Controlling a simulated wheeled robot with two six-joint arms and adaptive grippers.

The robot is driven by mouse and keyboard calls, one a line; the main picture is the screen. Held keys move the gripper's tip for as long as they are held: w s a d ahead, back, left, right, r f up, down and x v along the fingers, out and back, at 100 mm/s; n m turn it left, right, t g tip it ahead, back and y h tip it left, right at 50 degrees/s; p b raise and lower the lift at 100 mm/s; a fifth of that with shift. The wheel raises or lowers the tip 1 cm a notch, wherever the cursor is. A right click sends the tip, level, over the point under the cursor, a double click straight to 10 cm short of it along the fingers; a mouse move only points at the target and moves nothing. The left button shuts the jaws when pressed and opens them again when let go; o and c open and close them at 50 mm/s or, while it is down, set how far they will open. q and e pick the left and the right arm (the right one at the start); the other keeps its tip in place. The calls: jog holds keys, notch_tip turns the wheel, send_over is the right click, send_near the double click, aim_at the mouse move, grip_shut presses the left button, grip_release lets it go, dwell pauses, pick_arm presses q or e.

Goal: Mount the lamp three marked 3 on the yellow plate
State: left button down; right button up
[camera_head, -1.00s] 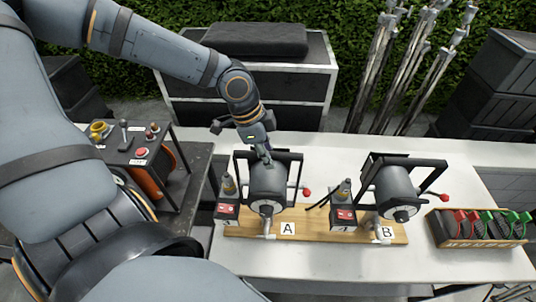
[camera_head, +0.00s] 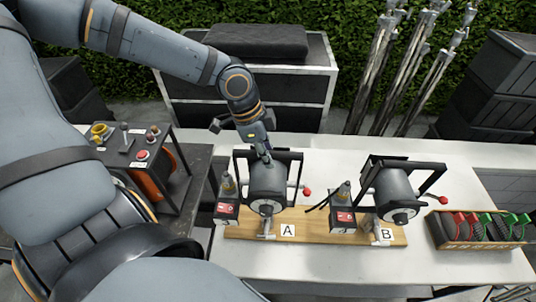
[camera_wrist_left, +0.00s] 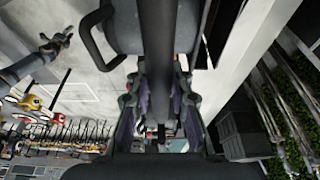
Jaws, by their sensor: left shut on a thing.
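Two dark grey lamps stand on a yellowish wooden plate (camera_head: 325,237) lettered A and B. One lamp (camera_head: 267,187) is over A and the other lamp (camera_head: 397,193) is over B, each with a black yoke frame. My left gripper (camera_head: 264,155) is at the top of the lamp over A. In the left wrist view its fingers (camera_wrist_left: 158,120) close about a dark bar (camera_wrist_left: 158,50) beside the lamp body. The fingertips are largely hidden in the head view. I cannot read a 3 on either lamp. A small grey claw (camera_wrist_left: 55,43), perhaps my right gripper, shows in the left wrist view.
Small red-fronted boxes (camera_head: 227,210) (camera_head: 343,218) stand on the plate. A control stand (camera_head: 125,150) is at the left. The white table's front strip is clear.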

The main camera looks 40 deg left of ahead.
pick_arm(q)
jog(key=shift+r, duration=3.1)
